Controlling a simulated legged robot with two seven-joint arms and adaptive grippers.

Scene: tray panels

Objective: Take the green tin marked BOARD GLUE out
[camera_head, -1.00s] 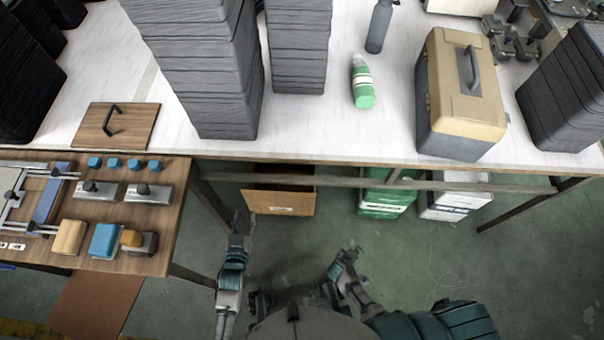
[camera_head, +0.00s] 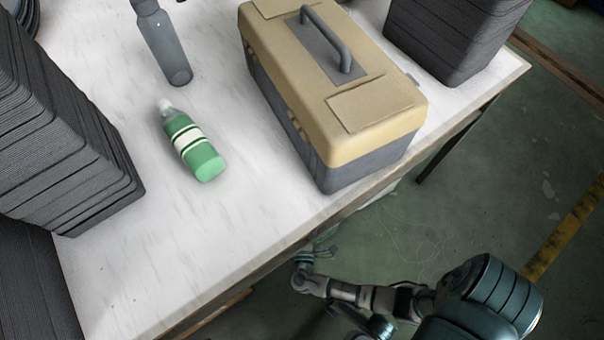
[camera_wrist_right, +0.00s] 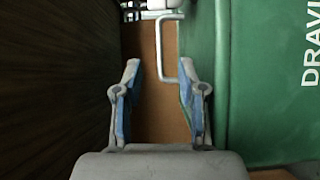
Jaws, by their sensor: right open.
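No tin marked BOARD GLUE can be made out in either view. My right gripper (camera_head: 322,252) is below the table's front edge, apart from the bottle. In the right wrist view my right gripper (camera_wrist_right: 162,80) is open and empty. Beyond its fingers is a brown surface with a pale bent handle (camera_wrist_right: 163,55). My left gripper is out of view.
A tan and grey toolbox (camera_head: 330,85) stands near the table's (camera_head: 215,235) front edge. Stacks of dark trays (camera_head: 60,140) are at left, with another (camera_head: 455,30) at the back right. A green surface lettered "DRAVI" (camera_wrist_right: 265,80) flanks my right gripper.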

